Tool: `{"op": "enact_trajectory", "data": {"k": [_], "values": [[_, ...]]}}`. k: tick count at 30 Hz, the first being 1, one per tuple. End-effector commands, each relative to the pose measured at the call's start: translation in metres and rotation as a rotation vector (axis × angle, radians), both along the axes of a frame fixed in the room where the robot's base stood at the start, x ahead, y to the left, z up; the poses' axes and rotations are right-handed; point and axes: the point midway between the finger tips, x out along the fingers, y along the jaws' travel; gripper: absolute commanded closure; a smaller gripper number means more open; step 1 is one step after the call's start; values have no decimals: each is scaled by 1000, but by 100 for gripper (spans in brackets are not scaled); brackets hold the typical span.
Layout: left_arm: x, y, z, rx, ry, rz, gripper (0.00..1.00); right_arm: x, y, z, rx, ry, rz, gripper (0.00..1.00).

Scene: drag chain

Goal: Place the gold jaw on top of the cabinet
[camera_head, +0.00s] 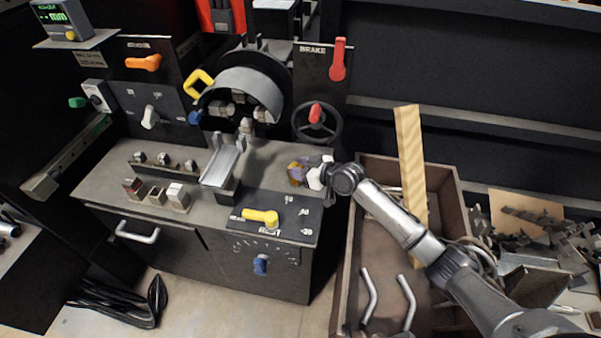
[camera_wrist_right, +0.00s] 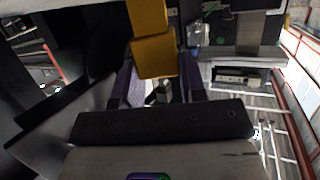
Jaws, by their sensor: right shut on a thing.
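The gold jaw (camera_wrist_right: 154,57) is a yellow-gold block in the right wrist view. It sits between the purple fingers of my right gripper (camera_wrist_right: 157,80), which is shut on it. In the head view, my right gripper (camera_head: 304,173) is at the right end of the grey cabinet top (camera_head: 265,155). A small patch of the gold jaw (camera_head: 294,168) shows at its fingertips, mostly hidden by them. I cannot tell whether the jaw touches the cabinet top or is held above it. My left gripper is not in view.
The lathe chuck (camera_head: 245,88) and a handwheel (camera_head: 316,122) stand behind. A silver slide (camera_head: 222,165) and several small blocks (camera_head: 157,194) occupy the cabinet top. A panel with a yellow lever (camera_head: 260,216) is in front. A brown crate (camera_head: 346,260) with a wooden plank (camera_head: 411,160) is at right.

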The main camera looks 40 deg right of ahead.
Motion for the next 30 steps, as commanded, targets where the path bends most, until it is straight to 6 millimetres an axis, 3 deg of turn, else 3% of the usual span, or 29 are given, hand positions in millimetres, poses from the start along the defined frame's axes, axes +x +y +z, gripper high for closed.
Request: {"op": "enact_trajectory", "data": {"k": [2,14,15,23,30], "values": [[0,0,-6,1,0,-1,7,0,0,-8,1,-3,-1,99],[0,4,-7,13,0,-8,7,0,0,-12,-1,-4,0,99],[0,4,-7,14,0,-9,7,0,0,-12,-1,-1,-1,60],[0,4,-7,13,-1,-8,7,0,0,-11,-1,-1,0,36],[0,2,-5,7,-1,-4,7,0,0,-10,-1,-1,0,36]]}}
